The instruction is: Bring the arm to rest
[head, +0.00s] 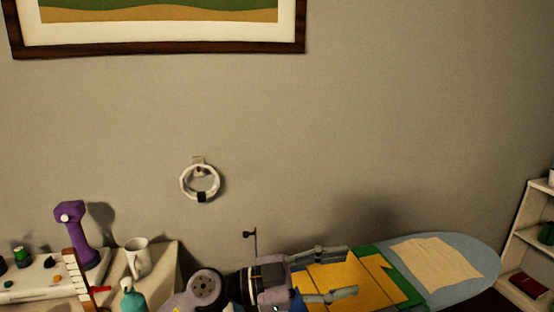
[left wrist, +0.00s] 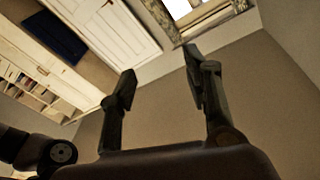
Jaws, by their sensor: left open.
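My left arm comes in at the bottom of the head view, with its left gripper (head: 344,272) pointing right. Its two fingers are spread apart, in front of or over yellow and green cloth; I cannot tell the gap to the cloth. In the left wrist view the left gripper (left wrist: 161,74) also shows spread fingers with nothing between them. The view past them is of wall, a door and a window, tilted. My right gripper is in neither view.
Folded yellow cloth (head: 385,287) and a cream cloth (head: 436,262) lie on a blue ironing board (head: 483,262). A shelf (head: 533,215) stands at right.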

